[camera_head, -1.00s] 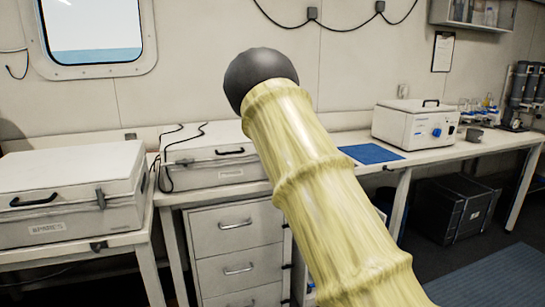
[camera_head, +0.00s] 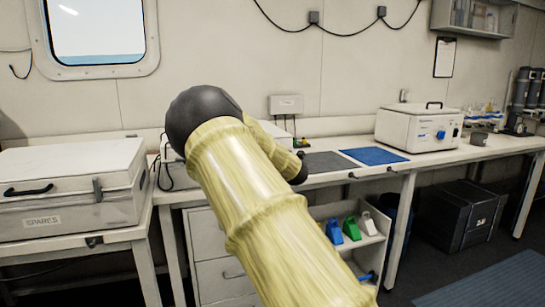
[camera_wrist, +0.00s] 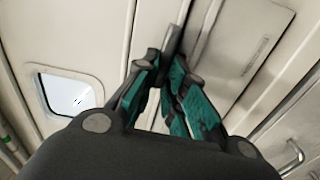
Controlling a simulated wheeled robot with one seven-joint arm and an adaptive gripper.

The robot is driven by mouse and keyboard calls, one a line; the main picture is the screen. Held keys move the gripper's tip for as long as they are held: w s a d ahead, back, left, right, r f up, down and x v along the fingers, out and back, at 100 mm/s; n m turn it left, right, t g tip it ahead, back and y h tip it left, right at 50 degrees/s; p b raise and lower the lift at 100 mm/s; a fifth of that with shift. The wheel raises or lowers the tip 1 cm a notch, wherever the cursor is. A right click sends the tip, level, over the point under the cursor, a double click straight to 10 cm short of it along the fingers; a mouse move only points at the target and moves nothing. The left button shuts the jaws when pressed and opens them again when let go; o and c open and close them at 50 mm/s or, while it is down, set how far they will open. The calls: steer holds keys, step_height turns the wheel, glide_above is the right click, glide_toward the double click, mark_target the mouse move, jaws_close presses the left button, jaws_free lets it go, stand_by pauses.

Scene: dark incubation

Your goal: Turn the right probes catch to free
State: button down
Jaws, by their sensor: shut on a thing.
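My gripper (camera_wrist: 168,65) has teal-padded fingers and is shut on a narrow dark grey piece (camera_wrist: 174,38), which looks like the catch. This piece lies against a pale case front (camera_wrist: 232,75) with a small label plate (camera_wrist: 253,58). Whether the catch is turned is hard to tell, since the fingers cover part of it. In the head view my yellow arm hides the gripper and nearly all of the probes case; only a left sliver (camera_head: 168,152) shows.
A white case marked SPARES (camera_head: 60,195) stands on the left table. Right of my arm lie a grey mat (camera_head: 328,162) and a blue mat (camera_head: 374,156), then a white box-shaped device (camera_head: 418,127). Coloured bottles (camera_head: 352,227) stand on a shelf below. A drawer handle (camera_wrist: 291,157) shows low right.

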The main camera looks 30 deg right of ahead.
steer(key=shift+f+n, duration=0.25)
steer(key=shift+n, duration=0.05)
stand_by(0.4)
steer(key=c, duration=1.5)
jaws_free()
steer(key=shift+r, duration=0.1)
steer(key=shift+s, duration=0.15)
steer(key=v, duration=1.1)
steer(key=shift+s+a, duration=0.15)
steer(key=shift+s, duration=0.25)
